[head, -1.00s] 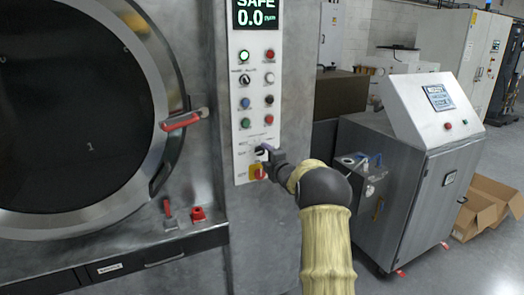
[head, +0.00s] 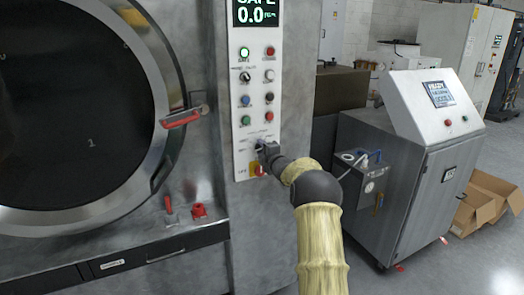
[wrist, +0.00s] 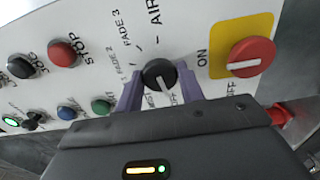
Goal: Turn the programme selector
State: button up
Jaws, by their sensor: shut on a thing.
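The programme selector is a small black knob (wrist: 158,74) with a white pointer line, on the white control panel (head: 241,95). Printed labels around it include AIR, FADE 3 and FADE 2; others are partly hidden. The white line runs toward the lower edge of the wrist view, toward the partly covered labels. My gripper (wrist: 159,88) has its purple fingers on either side of the knob and is shut on it. In the head view my gripper (head: 265,151) is against the lower part of the panel and mostly hides the knob.
A red rotary switch (wrist: 251,57) on a yellow plate, marked ON and OFF, sits close beside the selector. Several coloured buttons line the panel. A red-gripped door handle (head: 181,119) juts out left. A metal cabinet (head: 411,165) stands to the right.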

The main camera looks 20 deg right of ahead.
jog(key=shift+m, duration=0.5)
jog(key=m, duration=0.3)
jog(key=shift+m+p, duration=0.3)
jog(key=m+p, duration=0.1)
jog(key=m, duration=0.2)
jog(key=shift+d+m, duration=0.1)
jog(key=shift+m, duration=0.2)
jog(key=m+p, duration=0.1)
jog(key=m, duration=0.3)
jog(key=shift+f+m, duration=0.1)
jog(key=shift+m, duration=0.2)
jog(key=shift+f+m+p, duration=0.1)
jog(key=shift+m+p, duration=0.55)
jog(key=shift+m, duration=0.85)
jog(key=o, duration=1)
jog(key=shift+s, duration=0.1)
jog(key=shift+c, duration=0.2)
